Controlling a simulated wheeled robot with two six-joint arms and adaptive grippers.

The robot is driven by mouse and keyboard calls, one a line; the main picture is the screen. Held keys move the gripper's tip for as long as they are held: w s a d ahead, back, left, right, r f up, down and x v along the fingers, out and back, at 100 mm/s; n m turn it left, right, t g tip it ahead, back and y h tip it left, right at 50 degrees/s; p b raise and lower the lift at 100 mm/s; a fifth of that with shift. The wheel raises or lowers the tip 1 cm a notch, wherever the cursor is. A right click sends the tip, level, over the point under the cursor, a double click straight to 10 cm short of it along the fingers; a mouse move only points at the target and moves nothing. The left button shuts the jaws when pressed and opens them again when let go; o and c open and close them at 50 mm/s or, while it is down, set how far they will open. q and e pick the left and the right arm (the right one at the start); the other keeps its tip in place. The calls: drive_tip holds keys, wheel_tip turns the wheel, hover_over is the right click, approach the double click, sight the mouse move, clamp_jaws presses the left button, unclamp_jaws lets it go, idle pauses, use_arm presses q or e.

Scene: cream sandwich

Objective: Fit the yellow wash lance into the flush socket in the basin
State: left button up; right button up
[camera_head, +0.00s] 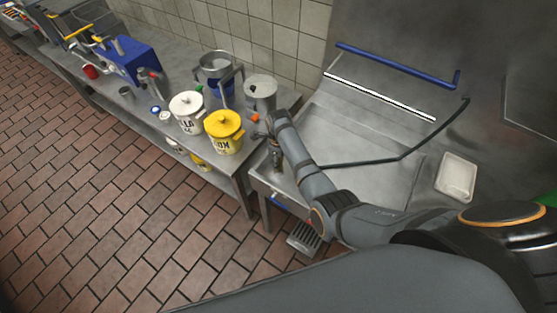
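My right arm comes in from the right and reaches over the front left corner of the steel basin (352,125). My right gripper (277,160) points down there, small and dark, beside the end of the left counter. Its fingers are too small to tell open from shut, and I cannot make out anything held in them. I cannot clearly identify the yellow wash lance. The flush socket is not discernible either; my arm covers part of the basin. My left gripper is out of view.
A yellow lidded pot (224,143), a white lidded pot (188,122) and metal containers (260,91) crowd the counter beside my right gripper. A blue bar (398,65) and a bent dark rod (370,163) lie across the basin area. A white tray (457,177) is at right.

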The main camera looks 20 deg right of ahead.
drive_tip(key=o, duration=0.4)
wheel_tip(320, 180, up, 12)
drive_tip(key=shift+r, duration=0.1)
idle(0.3)
idle(0.6)
